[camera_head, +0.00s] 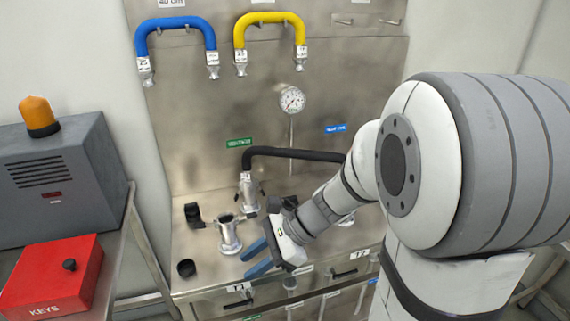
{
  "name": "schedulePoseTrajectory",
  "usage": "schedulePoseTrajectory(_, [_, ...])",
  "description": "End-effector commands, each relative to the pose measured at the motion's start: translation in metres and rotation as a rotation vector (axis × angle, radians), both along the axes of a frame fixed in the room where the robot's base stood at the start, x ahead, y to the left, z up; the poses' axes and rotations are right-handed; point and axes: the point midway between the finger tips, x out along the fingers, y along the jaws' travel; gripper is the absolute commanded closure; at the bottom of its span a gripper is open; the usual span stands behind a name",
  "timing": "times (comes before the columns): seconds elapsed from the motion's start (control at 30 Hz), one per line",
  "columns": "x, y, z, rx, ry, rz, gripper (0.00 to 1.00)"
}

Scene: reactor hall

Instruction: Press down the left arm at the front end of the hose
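The black hose (290,153) arches in front of the steel panel. Its left end carries a metal coupling (248,190), which is upright above the bench. Small dark arms seem to stick out at the coupling's sides, the left arm (237,196) among them; they are too small to tell whether they are up or down. The hose's right end is hidden behind my arm. My gripper (252,260) has blue fingers, spread apart with nothing visible between them. It is low over the bench front, right of an open metal pipe stub (229,236) and nearer than the coupling.
A red key box (52,278) and grey cabinet (60,170) stand left.

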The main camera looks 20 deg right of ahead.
Motion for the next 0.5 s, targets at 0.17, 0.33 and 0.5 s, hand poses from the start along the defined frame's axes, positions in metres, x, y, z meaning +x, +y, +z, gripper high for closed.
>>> schedulePoseTrajectory(0.17, [0.079, -0.018, -0.004, 0.422, 0.390, -0.529, 0.70])
schedulePoseTrajectory(0.33, [0.154, -0.083, -0.025, 0.868, 0.708, -0.982, 0.70])
schedulePoseTrajectory(0.5, [0.195, -0.176, -0.068, 1.324, 0.916, -1.336, 0.70])
